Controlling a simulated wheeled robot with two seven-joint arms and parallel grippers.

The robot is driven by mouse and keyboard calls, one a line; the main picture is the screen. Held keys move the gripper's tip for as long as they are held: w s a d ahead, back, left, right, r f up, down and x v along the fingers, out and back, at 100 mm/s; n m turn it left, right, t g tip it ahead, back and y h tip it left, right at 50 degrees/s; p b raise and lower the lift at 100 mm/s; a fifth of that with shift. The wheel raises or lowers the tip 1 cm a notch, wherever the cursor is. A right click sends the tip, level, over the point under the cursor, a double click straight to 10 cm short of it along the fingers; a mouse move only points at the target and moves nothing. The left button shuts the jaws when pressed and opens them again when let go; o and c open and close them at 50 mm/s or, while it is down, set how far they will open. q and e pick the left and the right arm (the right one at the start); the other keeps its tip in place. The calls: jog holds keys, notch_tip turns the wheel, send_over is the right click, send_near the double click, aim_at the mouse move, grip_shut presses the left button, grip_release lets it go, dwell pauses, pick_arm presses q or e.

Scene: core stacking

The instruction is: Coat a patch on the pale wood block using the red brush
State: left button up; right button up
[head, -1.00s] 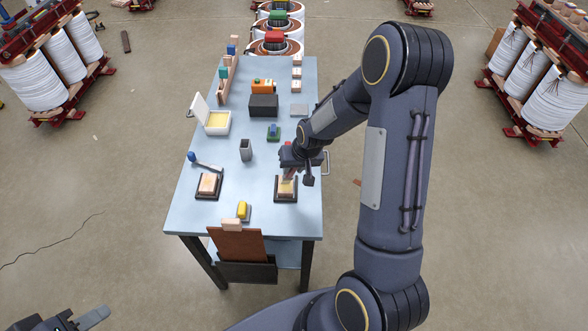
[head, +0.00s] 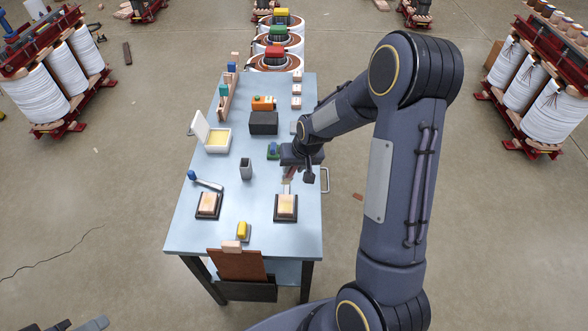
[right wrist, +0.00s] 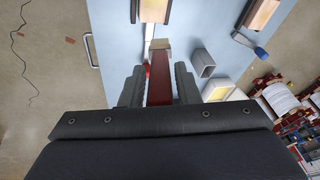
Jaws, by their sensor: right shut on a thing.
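The pale wood block (head: 286,203) lies in a dark holder (head: 278,219) at the near right of the table. Its top has a yellowish area. My right gripper (head: 289,170) is beyond the block, shut on the red brush (right wrist: 159,88). In the right wrist view the brush's red handle sits between the two fingers and its pale tip points towards the block (right wrist: 154,11), apart from it in the picture. In the head view the arm and gripper hide most of the brush. Only a bit of my left gripper (head: 92,325) shows at the bottom left edge.
A second block (head: 208,204) in a dark holder stands left, with a blue brush (head: 205,181) beside it. A grey cup (head: 246,169), an open white box (head: 217,149) with yellow inside and a yellow item (head: 242,231) stand around. Bare table (head: 262,205) lies between the holders.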

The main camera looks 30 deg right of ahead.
jog(key=shift+r+p, duration=0.55)
jog(key=shift+r, duration=0.75)
jog(key=shift+s+f, duration=0.1)
